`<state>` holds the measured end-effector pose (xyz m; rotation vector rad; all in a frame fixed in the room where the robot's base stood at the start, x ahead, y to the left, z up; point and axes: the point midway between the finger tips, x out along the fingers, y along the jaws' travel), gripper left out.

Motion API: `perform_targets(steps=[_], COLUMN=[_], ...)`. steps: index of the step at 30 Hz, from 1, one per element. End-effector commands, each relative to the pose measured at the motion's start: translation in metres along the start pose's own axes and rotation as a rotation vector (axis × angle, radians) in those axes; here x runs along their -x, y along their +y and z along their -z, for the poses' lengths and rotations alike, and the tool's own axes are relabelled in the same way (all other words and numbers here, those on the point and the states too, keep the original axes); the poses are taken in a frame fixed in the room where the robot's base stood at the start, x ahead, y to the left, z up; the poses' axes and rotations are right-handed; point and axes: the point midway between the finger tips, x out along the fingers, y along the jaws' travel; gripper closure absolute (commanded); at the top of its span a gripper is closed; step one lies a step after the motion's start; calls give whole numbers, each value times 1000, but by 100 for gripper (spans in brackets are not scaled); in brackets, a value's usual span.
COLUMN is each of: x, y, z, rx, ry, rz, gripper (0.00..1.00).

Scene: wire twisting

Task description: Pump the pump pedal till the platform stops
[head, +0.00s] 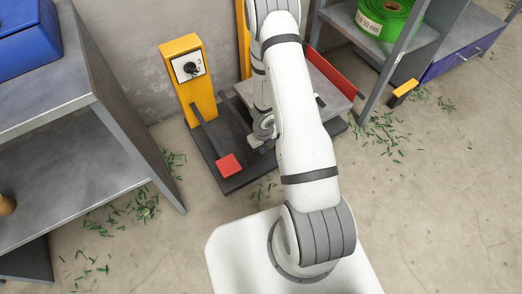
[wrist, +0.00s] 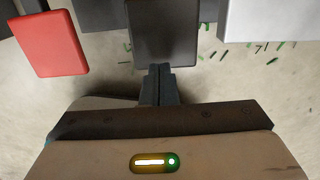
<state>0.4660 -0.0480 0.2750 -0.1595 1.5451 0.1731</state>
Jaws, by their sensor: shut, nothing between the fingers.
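The red pump pedal (head: 229,165) sits at the end of a dark lever, low over the dark base plate (head: 232,183), in front of the yellow post. In the wrist view the pedal (wrist: 48,43) is at the upper left. My gripper (wrist: 158,72) is shut and empty, to the right of the pedal and apart from it, pointing toward a dark block-like part of the base. In the head view my arm hides most of the gripper. The grey platform (head: 335,92) with a red side panel (head: 336,73) is behind my arm, partly hidden.
The yellow post (head: 187,82) carries a black knob. A grey shelf (head: 65,150) with a blue box (head: 27,40) stands left. Another shelf at the right holds a green spool (head: 388,17).

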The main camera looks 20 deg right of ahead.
Motion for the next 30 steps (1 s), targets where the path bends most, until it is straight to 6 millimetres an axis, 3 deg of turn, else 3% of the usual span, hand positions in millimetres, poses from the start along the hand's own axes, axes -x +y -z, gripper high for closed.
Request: perform_targets(steps=[1,7,30], x=[14,31,33], y=[0,1,2], z=[1,5,6], rx=[0,2,5], ry=[-1,-1,-1], rz=[0,0,-1], gripper=[100,100,100])
